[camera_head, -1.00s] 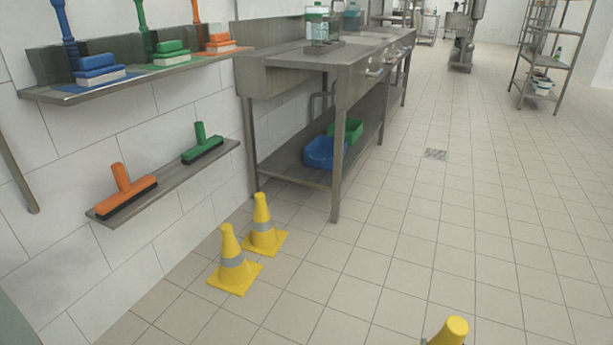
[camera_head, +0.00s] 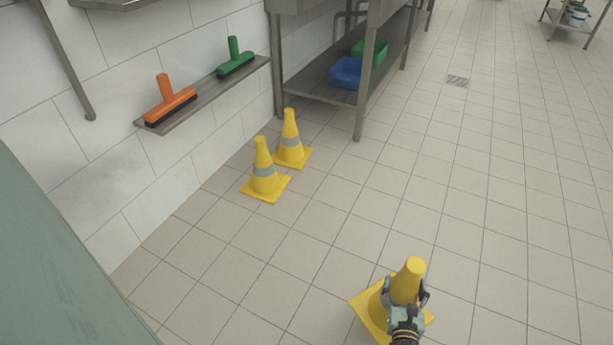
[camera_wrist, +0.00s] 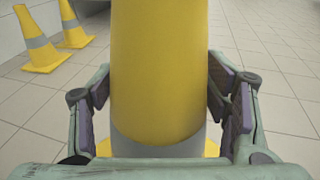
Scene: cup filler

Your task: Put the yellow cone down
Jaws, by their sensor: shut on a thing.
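A yellow cone (camera_head: 413,268) with a square base stands out at the lower right in the head view. My gripper (camera_head: 405,291) is shut on its upper body, one finger on each side. In the wrist view the cone (camera_wrist: 159,70) fills the middle between the finger pads of my gripper (camera_wrist: 163,95), with a grey band below. The cone looks about upright. I cannot tell whether its base touches the floor.
Two more yellow cones with grey bands, a nearer one (camera_head: 264,182) and a farther one (camera_head: 291,150), stand near the wall. A steel table (camera_head: 361,95) is behind them. A wall shelf (camera_head: 205,98) holds brushes. The tiled floor (camera_head: 480,210) at right is clear.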

